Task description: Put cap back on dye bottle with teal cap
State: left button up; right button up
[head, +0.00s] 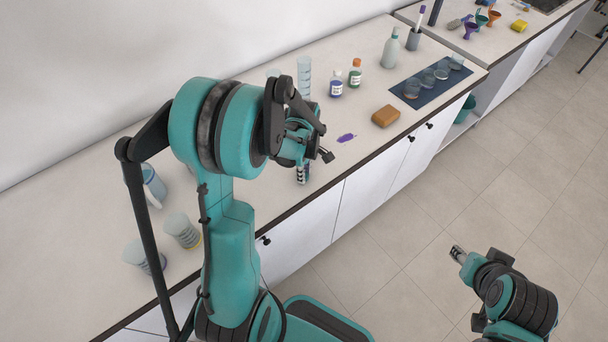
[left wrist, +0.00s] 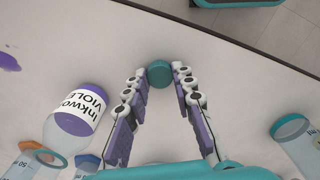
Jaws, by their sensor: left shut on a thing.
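My left gripper (left wrist: 159,82) is shut on a round teal cap (left wrist: 159,73), which sits between the fingertips. In the head view my left gripper (head: 303,174) points down over the bench near its front edge, and the cap cannot be made out there. The dye bottle (left wrist: 80,112), labelled VIOLET, stands left of the fingers in the left wrist view, with a bare neck and no cap on it. My arm probably hides this bottle in the head view. My right gripper (head: 458,254) is away from the bench, over the floor; its finger opening is unclear.
Two more small bottles, one blue (head: 336,86) and one green (head: 355,74), stand farther along the bench. A purple stain (head: 347,137) and a brown block (head: 385,116) lie nearer. A cylinder with a teal end (left wrist: 292,128) is right of my fingers. The bench's front edge is close.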

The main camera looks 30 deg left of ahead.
pick_arm(q)
jog(key=shift+r, duration=0.1)
notch_tip(320, 180, up, 4)
jog(key=shift+s+d+r+p, duration=0.15)
jog(key=shift+r+p, duration=0.1)
jog(key=shift+p, duration=0.6)
jog(key=s+d+r+p, duration=0.2)
jog(key=s+d+r, duration=0.2)
jog(key=d, duration=0.6)
notch_tip(320, 180, up, 2)
jog(key=shift+s+d+r, duration=0.15)
jog(key=shift+s+d, duration=0.05)
pick_arm(e)
notch_tip(320, 180, up, 4)
jog(key=shift+f, duration=0.1)
